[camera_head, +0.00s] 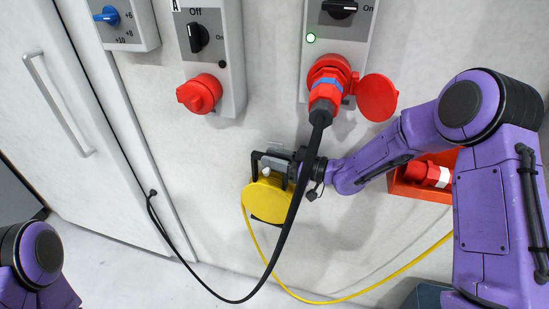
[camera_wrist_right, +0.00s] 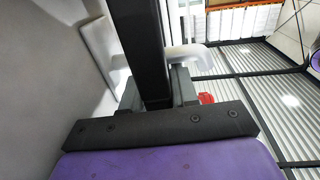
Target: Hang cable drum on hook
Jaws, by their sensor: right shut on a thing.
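The cable drum (camera_head: 268,203) is a yellow disc with a black frame, held upright close to the pale wall in the head view. My right gripper (camera_head: 283,163) is shut on the drum's black frame at its top. In the right wrist view the black bar (camera_wrist_right: 143,45) of the frame passes between the grey fingers (camera_wrist_right: 158,92). A pale, rounded, bent piece (camera_wrist_right: 190,57), which looks like the hook, shows just beside the bar, with a pale plate (camera_wrist_right: 98,42) on the wall. I cannot tell whether bar and hook touch. My left gripper is out of view.
A black cable (camera_head: 291,212) hangs from the red plug (camera_head: 326,92) and crosses in front of my right gripper. A yellow cable (camera_head: 383,280) runs from the drum to the right. An orange-red box (camera_head: 424,194) is on the wall at right; a white door (camera_head: 75,120) is at left.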

